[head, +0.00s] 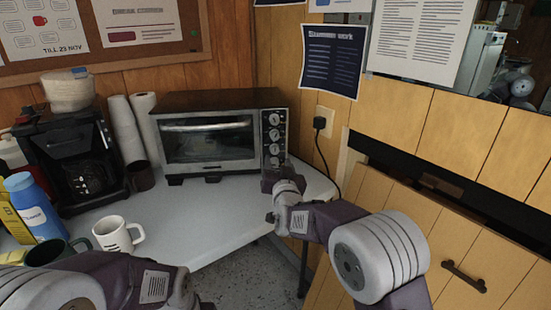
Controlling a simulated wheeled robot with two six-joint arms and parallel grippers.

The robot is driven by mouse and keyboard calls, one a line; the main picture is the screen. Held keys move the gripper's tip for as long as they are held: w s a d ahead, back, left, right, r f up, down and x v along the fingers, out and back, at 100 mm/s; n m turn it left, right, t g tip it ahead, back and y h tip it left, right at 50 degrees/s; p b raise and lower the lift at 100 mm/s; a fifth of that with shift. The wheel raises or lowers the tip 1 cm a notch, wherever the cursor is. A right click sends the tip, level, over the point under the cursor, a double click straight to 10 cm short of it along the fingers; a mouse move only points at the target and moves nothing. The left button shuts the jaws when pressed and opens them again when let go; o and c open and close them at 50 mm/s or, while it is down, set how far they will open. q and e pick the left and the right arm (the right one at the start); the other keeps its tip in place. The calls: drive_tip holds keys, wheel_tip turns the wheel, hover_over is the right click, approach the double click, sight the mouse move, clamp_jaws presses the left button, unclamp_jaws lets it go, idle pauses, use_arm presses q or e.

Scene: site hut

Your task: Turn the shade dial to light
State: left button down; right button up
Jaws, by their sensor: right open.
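A toaster oven (208,140) with a dark top and a glass door stands at the back of the white table. A column of several round dials (274,134) runs down the right side of its front. I cannot read their markings, so I cannot tell which is the shade dial or where it points. My right gripper (277,175) is open, just in front of the lower end of the dial column. It overlaps the lower panel in the picture; I cannot tell whether it touches. My left arm shows at the bottom left, but its gripper is out of the picture.
A cord runs from a wall plug (319,123) beside the oven. Wooden panelling is on the right.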

sight(275, 151)
drive_tip(key=w, duration=0.6)
drive_tip(key=shift+w+a+f, duration=0.1)
drive_tip(key=shift+w+a, duration=0.3)
clamp_jaws()
